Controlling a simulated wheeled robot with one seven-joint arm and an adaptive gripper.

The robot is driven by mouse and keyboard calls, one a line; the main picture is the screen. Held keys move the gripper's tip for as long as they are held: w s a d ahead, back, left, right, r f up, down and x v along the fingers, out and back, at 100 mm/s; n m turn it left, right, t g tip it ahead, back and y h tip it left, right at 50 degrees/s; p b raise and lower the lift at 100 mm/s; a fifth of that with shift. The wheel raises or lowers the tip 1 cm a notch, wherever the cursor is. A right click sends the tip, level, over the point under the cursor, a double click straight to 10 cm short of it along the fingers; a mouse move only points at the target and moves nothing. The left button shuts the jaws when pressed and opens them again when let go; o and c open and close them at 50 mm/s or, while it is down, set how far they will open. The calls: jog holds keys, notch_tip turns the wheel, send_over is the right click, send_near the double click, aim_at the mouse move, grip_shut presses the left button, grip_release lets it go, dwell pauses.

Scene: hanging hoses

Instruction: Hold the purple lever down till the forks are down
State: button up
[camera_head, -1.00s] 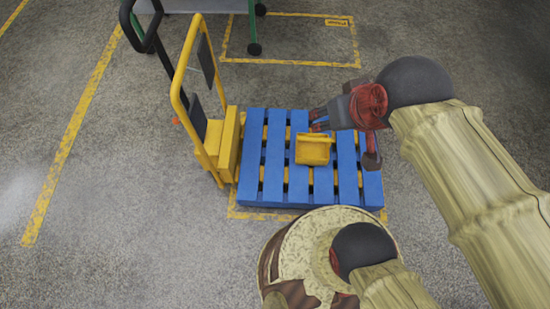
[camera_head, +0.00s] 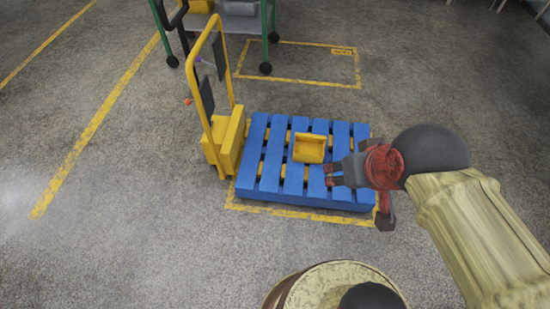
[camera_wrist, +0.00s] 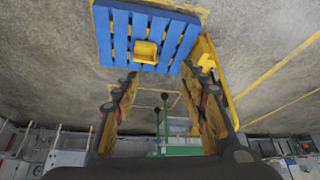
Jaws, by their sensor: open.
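The yellow pallet truck (camera_head: 228,140), with an upright frame, stands left of centre in the head view. A small purple lever (camera_head: 198,60) seems to stick out at the upper left of its frame; it is tiny here. A small orange-red knob (camera_head: 187,101) sits lower on the same side. The blue pallet (camera_head: 272,165) rests over the forks, which show only as yellow strips between slats; their height is hard to judge. My gripper (camera_head: 328,175) is open and empty, over the pallet's right part, well away from the lever. Its spread fingers frame the wrist view (camera_wrist: 160,78).
A yellow bin (camera_head: 309,148) sits on the pallet, just left of my gripper. A green-legged cart (camera_head: 268,30) stands behind the truck. Yellow floor lines (camera_head: 95,125) mark the concrete. The floor left of the truck is clear.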

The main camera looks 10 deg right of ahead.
dwell(0.4)
jog(key=shift+r+p, duration=0.3)
jog(key=shift+c, duration=1.3)
notch_tip(320, 180, up, 7)
jog(key=p, duration=0.7)
jog(key=shift+w, duration=0.1)
jog(key=c, duration=0.6)
jog(key=shift+r, duration=0.15)
jog(key=shift+c, duration=0.7)
jog(key=shift+f, duration=0.2)
grip_shut()
